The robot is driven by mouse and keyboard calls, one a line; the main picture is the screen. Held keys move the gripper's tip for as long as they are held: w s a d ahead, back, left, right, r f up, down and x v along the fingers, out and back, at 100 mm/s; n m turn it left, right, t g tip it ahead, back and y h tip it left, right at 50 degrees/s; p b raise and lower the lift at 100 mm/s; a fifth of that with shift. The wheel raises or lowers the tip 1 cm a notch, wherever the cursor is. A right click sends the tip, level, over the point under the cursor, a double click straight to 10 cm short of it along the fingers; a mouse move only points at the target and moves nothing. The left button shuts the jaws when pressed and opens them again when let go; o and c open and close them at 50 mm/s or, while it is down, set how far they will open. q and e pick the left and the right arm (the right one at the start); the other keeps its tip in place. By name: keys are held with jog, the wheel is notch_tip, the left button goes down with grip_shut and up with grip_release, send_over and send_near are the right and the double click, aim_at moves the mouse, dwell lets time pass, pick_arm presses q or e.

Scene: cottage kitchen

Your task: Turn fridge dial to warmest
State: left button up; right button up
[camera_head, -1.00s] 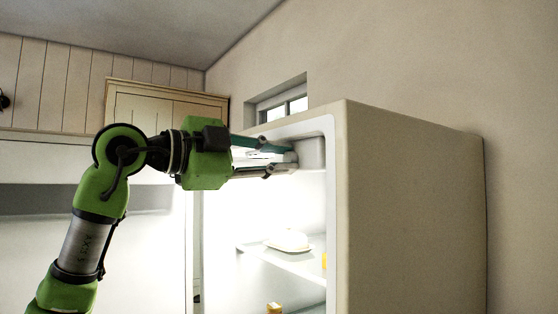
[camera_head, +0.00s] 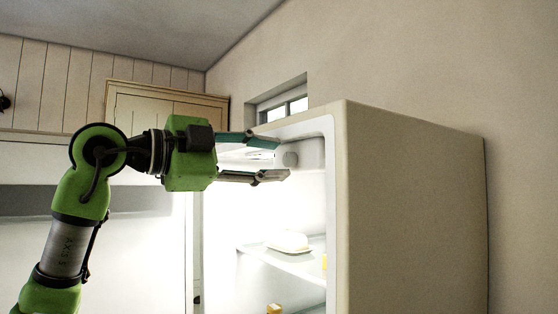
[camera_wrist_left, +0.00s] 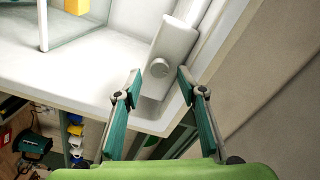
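The fridge dial (camera_head: 290,158) is a small round grey knob on a pale housing (camera_head: 313,153) high inside the open fridge (camera_head: 410,200). In the left wrist view the dial (camera_wrist_left: 159,68) sits ahead of the fingertips, roughly centred between them. My left gripper (camera_head: 283,160) is open and empty, with one finger above and one below the dial's level in the head view. In the left wrist view the gripper (camera_wrist_left: 157,84) shows a clear gap between its fingers and appears apart from the dial. My right gripper is in neither view.
A white covered dish (camera_head: 288,241) stands on a glass fridge shelf (camera_head: 300,268). The open fridge door (camera_head: 100,250) is behind my left arm. The fridge side wall borders the opening at right. A small window (camera_head: 283,104) is above.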

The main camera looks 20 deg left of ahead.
pick_arm(q)
jog(key=v, duration=0.5)
jog(key=shift+s+a+f, duration=0.1)
jog(key=shift+s+a, duration=0.1)
jog(key=shift+s, duration=0.05)
